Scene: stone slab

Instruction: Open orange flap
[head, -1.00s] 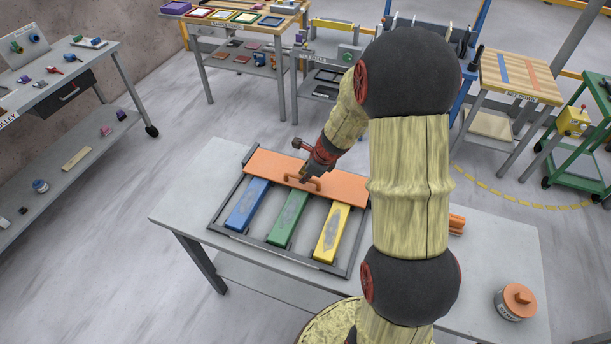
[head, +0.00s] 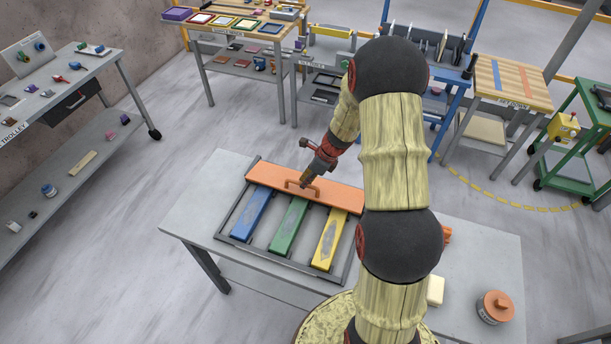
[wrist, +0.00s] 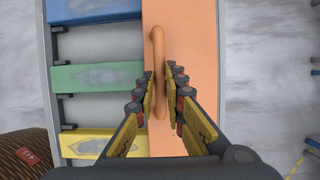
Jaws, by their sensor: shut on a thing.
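The orange flap (head: 330,193) lies along the far side of a dark frame (head: 225,215) on the grey table. Its orange handle (head: 302,187) stands up from its surface; the handle also shows in the wrist view (wrist: 157,65). My gripper (head: 304,183) is at the handle, and in the wrist view its fingers (wrist: 163,95) are on both sides of it, shut on it. Blue (head: 250,213), green (head: 289,225) and yellow (head: 329,240) bars run from the flap toward the near side of the frame. My arm hides part of the flap's right end.
On the right of the table (head: 475,262) stand a pot with an orange lid (head: 495,306) and a pale block (head: 435,291). An orange object (head: 446,235) is partly behind my arm. Trolleys and benches stand apart, across open floor.

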